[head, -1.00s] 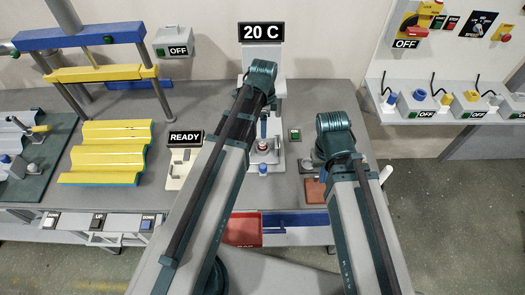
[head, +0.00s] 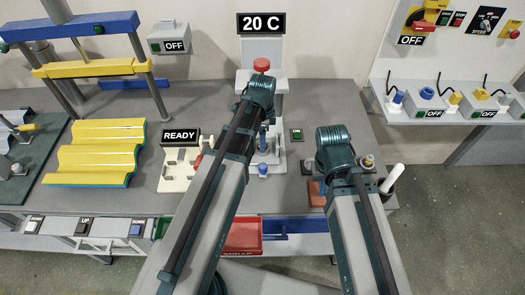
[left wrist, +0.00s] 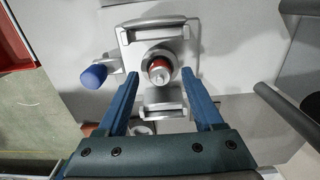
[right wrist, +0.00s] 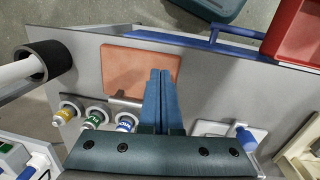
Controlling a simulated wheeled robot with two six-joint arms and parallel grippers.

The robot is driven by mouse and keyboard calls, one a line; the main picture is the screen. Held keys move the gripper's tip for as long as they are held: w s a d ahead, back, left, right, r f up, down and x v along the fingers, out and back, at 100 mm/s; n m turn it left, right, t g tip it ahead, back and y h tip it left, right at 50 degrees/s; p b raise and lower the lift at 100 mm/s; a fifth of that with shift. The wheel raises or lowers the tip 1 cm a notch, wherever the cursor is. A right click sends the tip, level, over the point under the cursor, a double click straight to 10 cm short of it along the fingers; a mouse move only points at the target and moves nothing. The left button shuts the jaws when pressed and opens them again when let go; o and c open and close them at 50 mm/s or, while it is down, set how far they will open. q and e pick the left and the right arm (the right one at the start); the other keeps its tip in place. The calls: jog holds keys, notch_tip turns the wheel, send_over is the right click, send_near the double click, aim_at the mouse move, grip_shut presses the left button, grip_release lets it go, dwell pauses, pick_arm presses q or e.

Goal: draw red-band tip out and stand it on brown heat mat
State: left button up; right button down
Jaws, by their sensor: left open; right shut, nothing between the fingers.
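The red-band tip (left wrist: 160,68) is silver with a red ring and sits upright in a round silver holder (left wrist: 143,56), seen from above in the left wrist view. My left gripper (left wrist: 161,76) is open, with its fingers on either side of the tip and its near edge; I cannot tell whether they touch it. The brown heat mat (right wrist: 140,68) lies flat and bare in the right wrist view; its edge shows in the head view (head: 316,191). My right gripper (right wrist: 160,78) is shut and empty over the mat's near right part. In the head view my arms hide much of both grippers.
Tips with yellow (right wrist: 67,113), green (right wrist: 92,118) and blue (right wrist: 125,122) bands stand beside the mat. A white rod in a black collar (right wrist: 45,60) is at the left. A blue knob (left wrist: 93,76) is left of the holder. A red bin (head: 246,227) hangs at the bench front.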

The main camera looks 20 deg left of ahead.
pick_arm(q)
jog(key=shift+f, duration=0.5)
pick_arm(e)
jog(key=shift+f, duration=0.5)
pick_arm(q)
jog(key=shift+r, duration=0.15)
pick_arm(e)
jog(key=shift+r, duration=0.1)
pick_arm(q)
jog(key=shift+c, duration=0.2)
grip_shut()
pick_arm(e)
jog(key=shift+r, duration=0.1)
